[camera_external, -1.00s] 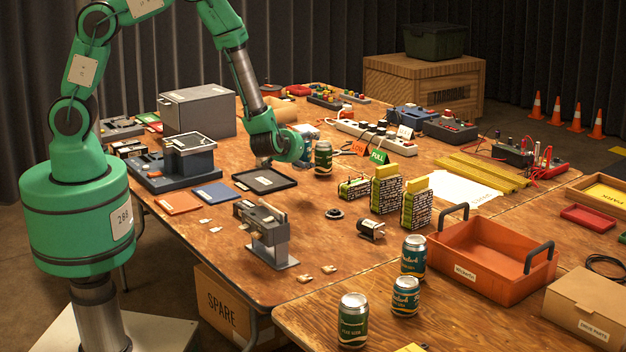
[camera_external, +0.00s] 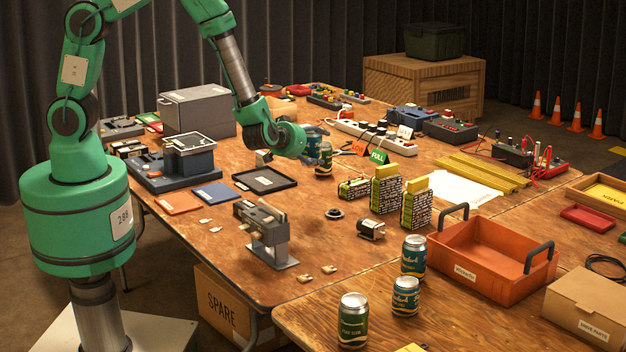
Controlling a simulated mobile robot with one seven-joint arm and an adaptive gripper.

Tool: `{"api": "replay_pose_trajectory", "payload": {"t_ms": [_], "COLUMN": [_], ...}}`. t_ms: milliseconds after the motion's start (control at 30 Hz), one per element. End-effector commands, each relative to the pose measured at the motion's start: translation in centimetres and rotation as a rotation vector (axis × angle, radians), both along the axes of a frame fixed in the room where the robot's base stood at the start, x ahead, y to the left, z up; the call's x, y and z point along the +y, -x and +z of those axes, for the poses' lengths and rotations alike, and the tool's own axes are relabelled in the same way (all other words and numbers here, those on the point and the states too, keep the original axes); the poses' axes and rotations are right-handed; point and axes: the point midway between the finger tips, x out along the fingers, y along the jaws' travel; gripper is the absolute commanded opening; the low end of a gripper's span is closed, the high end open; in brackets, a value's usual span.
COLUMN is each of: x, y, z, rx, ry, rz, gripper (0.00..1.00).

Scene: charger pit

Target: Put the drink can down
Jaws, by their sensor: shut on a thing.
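A green drink can (camera_external: 325,161) is just right of my gripper's green wrist, toward the back middle of the brown table (camera_external: 330,280). It looks near upright, and I cannot tell whether its base touches the table. My gripper (camera_external: 313,144) is shut on the can. The fingers are small and mostly hidden by the wrist, so the exact grip does not show.
A black tray (camera_external: 265,181) lies left of the held can. A metal fixture (camera_external: 267,232) and an orange crate (camera_external: 480,262) are nearer. Bare table lies in front of the can.

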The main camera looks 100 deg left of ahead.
Motion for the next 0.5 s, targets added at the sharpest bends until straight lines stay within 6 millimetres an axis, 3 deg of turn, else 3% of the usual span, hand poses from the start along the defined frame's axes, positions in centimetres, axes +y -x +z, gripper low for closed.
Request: {"api": "replay_pose_trajectory", "payload": {"t_ms": [33,500], "x": [-1.8,-17.4], "y": [-0.7,-4.0], "z": [0.1,0.1], "rx": [-0.001,-0.01], "ry": [-0.001,0.003], "rz": [-0.031,-0.295], "gripper": [0.29,0.29]}}
